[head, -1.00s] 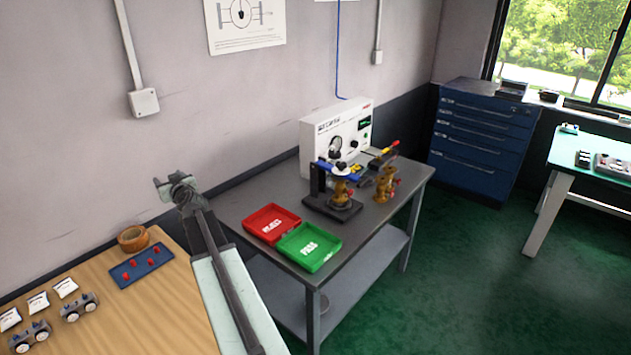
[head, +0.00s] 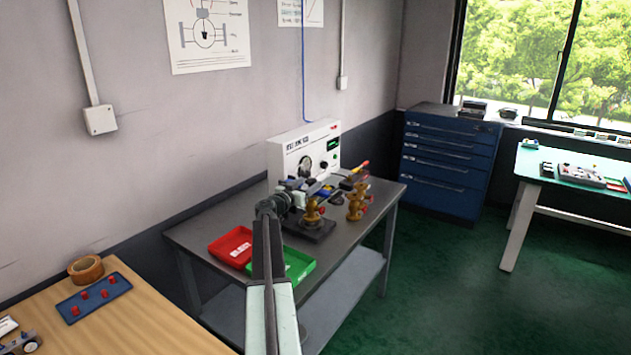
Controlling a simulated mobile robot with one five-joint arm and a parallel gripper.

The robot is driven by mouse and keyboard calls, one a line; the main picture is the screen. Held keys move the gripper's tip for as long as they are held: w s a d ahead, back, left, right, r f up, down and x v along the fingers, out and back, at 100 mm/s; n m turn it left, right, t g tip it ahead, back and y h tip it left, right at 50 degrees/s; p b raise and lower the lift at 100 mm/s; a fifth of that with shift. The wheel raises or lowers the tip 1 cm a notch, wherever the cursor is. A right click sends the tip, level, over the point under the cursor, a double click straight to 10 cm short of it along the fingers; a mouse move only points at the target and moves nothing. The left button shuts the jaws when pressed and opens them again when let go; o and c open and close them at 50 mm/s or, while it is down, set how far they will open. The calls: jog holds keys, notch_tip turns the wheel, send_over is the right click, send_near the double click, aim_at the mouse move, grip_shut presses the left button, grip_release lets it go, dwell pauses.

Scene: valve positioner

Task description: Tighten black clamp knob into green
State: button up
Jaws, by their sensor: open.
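My arm reaches up from the bottom of the head view. My gripper (head: 297,188) is open, small in the picture, and overlaps the test fixture. A brass valve (head: 313,212) with a red part stands on the fixture's black base (head: 312,231), just right of my wrist. The black clamp knob is too small or hidden behind my gripper and wrist to make out. I cannot tell whether my gripper touches the fixture. A green tray (head: 296,265) lies at the table's front, partly behind my arm. No green mark by a knob can be made out.
A grey table (head: 205,228) carries a red tray (head: 231,247), a white test box (head: 303,150), another brass valve (head: 357,202) and a red-and-yellow tool (head: 360,167). A wooden bench (head: 150,315) is at left. The green floor (head: 435,270) at right is clear.

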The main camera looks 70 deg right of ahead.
aim_at(315, 179)
jog(key=x, duration=0.5)
jog(key=shift+d, duration=0.2)
grip_shut()
jog(key=shift+d+m+g+y, duration=0.1)
jog(key=shift+m+g+y, duration=0.2)
jog(key=shift+m+g, duration=0.55)
jog(key=shift+s+m+g+y, duration=0.2)
jog(key=shift+m+g+y, duration=0.3)
jog(key=shift+g, duration=0.65)
jog(key=shift+s+a+m+g, duration=0.15)
jog(key=shift+a+m+g, duration=0.1)
jog(key=shift+g, duration=0.05)
grip_release()
